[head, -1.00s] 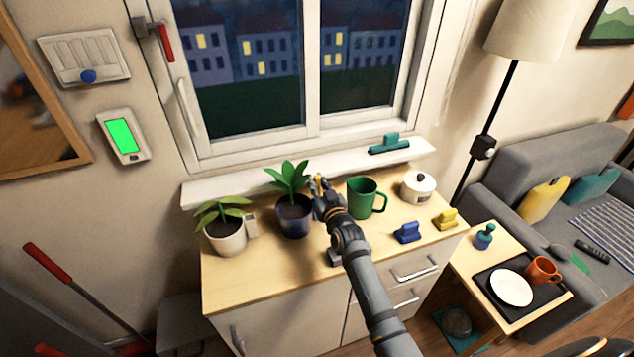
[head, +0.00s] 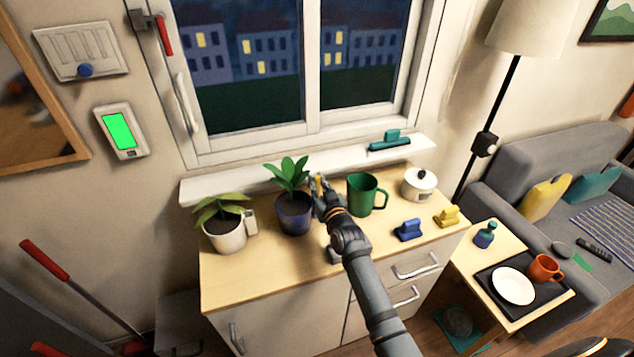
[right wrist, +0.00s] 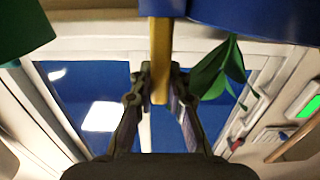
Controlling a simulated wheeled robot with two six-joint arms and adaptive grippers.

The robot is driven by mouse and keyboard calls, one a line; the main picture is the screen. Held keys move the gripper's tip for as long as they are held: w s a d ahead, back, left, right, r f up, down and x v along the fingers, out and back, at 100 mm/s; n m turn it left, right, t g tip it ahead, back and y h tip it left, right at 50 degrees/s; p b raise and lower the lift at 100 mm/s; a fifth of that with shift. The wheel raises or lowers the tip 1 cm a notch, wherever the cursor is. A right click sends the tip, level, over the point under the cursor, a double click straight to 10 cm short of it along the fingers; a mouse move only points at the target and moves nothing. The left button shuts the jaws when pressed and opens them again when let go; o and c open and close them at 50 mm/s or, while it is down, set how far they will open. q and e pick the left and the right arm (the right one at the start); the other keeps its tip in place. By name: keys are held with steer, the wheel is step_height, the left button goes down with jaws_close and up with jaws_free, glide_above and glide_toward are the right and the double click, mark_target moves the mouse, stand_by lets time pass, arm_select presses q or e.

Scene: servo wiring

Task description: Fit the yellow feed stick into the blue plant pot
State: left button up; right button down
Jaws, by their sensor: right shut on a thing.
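The blue plant pot (head: 294,222) stands upright on the wooden cabinet top, with dark soil and a green leafy plant in it. My right gripper (head: 318,190) is just to the right of the pot's rim. It is shut on the yellow feed stick (head: 318,182), which shows as a small yellow piece there. In the right wrist view the stick (right wrist: 160,62) is between the fingertips (right wrist: 160,85), with blue surfaces at the top and a leaf at the right. I cannot tell whether the stick touches the soil. My left gripper is not in view.
A white pot with a plant (head: 226,235) stands left of the blue pot. A green mug (head: 360,197) is close to the right of my gripper. A white lidded pot (head: 419,184), a blue clip (head: 408,230) and a yellow clip (head: 447,216) are farther right. The cabinet's front left is clear.

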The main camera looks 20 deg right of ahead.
steer(key=shift+f+b, duration=1.65)
steer(key=shift+f, duration=0.2)
steer(key=c, duration=1.2)
jaws_free()
steer(key=shift+r, duration=0.1)
steer(key=shift+r, duration=0.3)
step_height(320, 180, up, 9)
steer(key=shift+r, duration=0.2)
steer(key=shift+f, duration=0.15)
